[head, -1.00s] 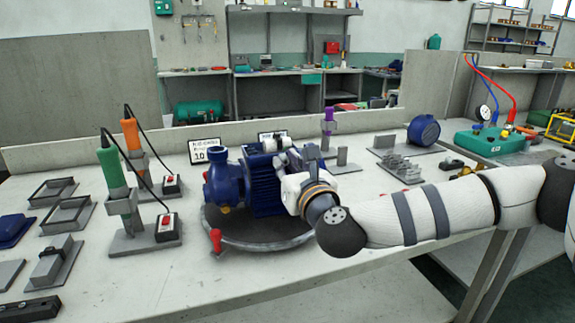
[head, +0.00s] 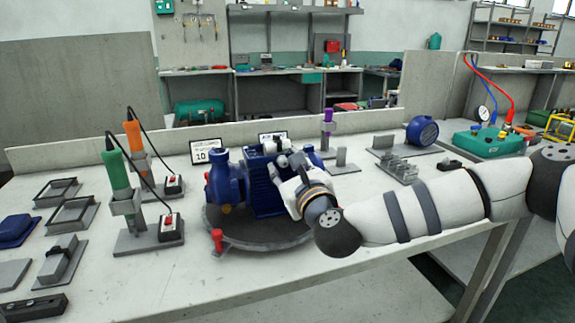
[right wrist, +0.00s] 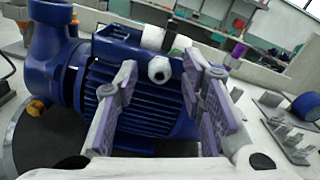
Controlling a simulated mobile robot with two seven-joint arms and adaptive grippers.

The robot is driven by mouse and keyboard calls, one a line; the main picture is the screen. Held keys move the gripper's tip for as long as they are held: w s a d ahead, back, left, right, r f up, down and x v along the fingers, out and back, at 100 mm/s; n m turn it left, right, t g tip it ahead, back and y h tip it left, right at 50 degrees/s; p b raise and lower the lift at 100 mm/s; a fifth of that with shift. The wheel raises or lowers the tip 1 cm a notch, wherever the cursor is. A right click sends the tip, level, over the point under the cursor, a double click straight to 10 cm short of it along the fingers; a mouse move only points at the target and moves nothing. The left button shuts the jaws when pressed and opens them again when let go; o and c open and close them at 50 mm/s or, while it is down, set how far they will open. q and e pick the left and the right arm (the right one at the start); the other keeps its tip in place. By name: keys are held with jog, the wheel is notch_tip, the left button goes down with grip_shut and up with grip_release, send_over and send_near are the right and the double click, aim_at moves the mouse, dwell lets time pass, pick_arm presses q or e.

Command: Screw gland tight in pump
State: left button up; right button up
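The blue pump (head: 222,182) with its finned motor (head: 263,187) stands on a round dark turntable (head: 240,228). A pale gland (right wrist: 160,70) with a dark round opening sits at the motor's terminal box, facing the right wrist camera. I cannot tell how far it is screwed in. My right gripper (head: 288,163) is at the motor's near right side. In the right wrist view its purple-padded fingers (right wrist: 162,85) are spread apart, with the gland showing between and beyond the tips, and nothing is held. My left gripper is not in view.
A green-handled tool (head: 113,172) and an orange-handled tool (head: 133,138) stand in holders at left, with cables. A red knob (head: 217,236) stands at the turntable's front edge. Grey blocks (head: 400,168) and a blue motor part (head: 422,130) are at right.

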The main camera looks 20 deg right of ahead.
jog(key=shift+r+n+p, duration=0.35)
jog(key=shift+n+p, duration=0.1)
jog(key=shift+n, duration=1.05)
jog(key=shift+f, duration=0.2)
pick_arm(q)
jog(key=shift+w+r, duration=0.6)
pick_arm(e)
jog(key=shift+f, duration=0.25)
grip_shut()
jog(key=shift+f, duration=0.1)
jog(key=shift+c, duration=0.4)
grip_release()
